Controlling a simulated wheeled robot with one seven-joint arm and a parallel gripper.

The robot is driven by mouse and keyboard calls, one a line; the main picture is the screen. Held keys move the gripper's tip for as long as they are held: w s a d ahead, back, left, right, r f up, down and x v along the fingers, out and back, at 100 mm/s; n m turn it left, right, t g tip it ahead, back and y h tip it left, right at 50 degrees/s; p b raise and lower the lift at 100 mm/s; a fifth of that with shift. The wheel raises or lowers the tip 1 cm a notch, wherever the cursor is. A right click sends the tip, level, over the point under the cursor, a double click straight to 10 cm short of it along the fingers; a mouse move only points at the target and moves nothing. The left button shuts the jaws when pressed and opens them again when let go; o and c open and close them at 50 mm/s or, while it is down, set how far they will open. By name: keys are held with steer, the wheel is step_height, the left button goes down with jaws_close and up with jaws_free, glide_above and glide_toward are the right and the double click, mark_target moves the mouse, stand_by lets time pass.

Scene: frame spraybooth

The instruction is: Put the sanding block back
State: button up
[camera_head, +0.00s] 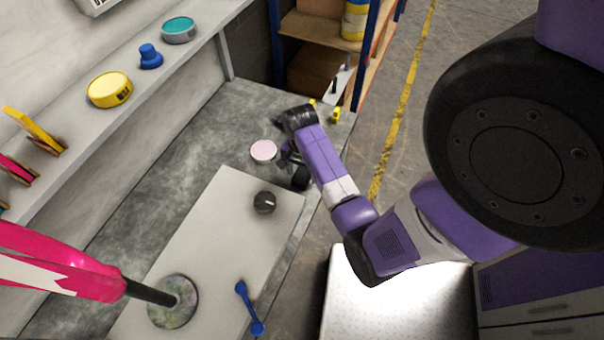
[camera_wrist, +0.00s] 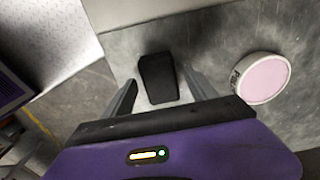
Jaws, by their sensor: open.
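A black block with a tapered outline, which looks like the sanding block (camera_wrist: 158,78), lies on the grey bench in the wrist view. My gripper (camera_wrist: 161,80) is open, with one finger on each side of the block and a visible gap to each. I cannot tell how high the fingers are above the bench. In the head view my gripper (camera_head: 292,160) points down at the bench near its right edge. The block cannot be made out there behind my wrist and fingers.
A pink-topped round tin (camera_head: 263,150) stands close beside my gripper; the wrist view shows it on the right (camera_wrist: 262,78). A shelf (camera_head: 130,115) holds tins.

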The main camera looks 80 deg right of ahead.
mark_target(302, 175)
step_height(302, 175, up, 11)
steer(key=p, duration=0.1)
steer(key=shift+a+f, duration=0.15)
steer(key=shift+a, duration=0.05)
stand_by(0.5)
steer(key=w+d+r+n+t+h, duration=0.4)
steer(key=w+d+r+h, duration=0.1)
steer(key=w+d+h, duration=0.15)
steer(key=w+a+r+n+t+h, duration=0.2)
steer(key=w+a+r+n+t, duration=0.25)
steer(key=a+n+t, duration=0.35)
steer(key=s+a+r+n+t+y, duration=0.2)
steer(key=s+a+r, duration=0.2)
steer(key=a, duration=0.5)
steer(key=s+a+r+n+t+y, duration=0.1)
steer(key=s+a+r+n+y, duration=0.2)
steer(key=a, duration=0.5)
steer(key=s+a+r+n+t+y, duration=0.15)
steer(key=s+a+r, duration=0.3)
steer(key=a, duration=0.45)
steer(key=s+a+f+n+g+y, duration=0.1)
steer(key=s+a+n+y, duration=0.1)
steer(key=s+a, duration=0.2)
steer(key=shift+s+f+g, duration=0.25)
steer(key=shift+s+g, duration=0.1)
steer(key=shift+s, duration=0.15)
